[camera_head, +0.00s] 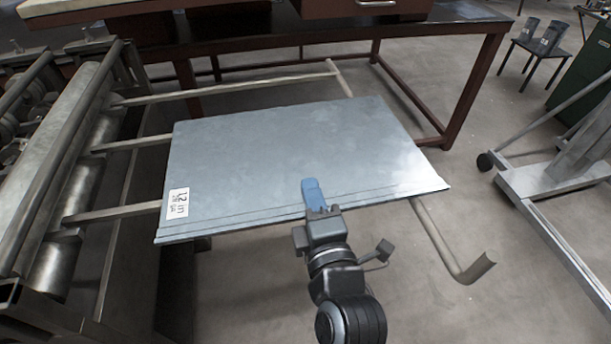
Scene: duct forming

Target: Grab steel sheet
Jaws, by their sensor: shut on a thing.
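The steel sheet (300,145) is a flat grey rectangle in the middle of the head camera view. It has a white label (178,204) at its near left corner and lines running along its near edge. It lies roughly level over the bars of a metal rack. My gripper (314,196) is at the near edge of the sheet, right of its middle, and is shut on that edge. One blue finger shows on top of the sheet; the other finger is hidden beneath it.
A roller machine (70,170) stands at the left, with rack bars (440,235) reaching out under the sheet. A dark red-framed table (330,32) is behind. A wheeled metal frame (555,185) stands at the right. The floor between the sheet and that frame is mostly clear.

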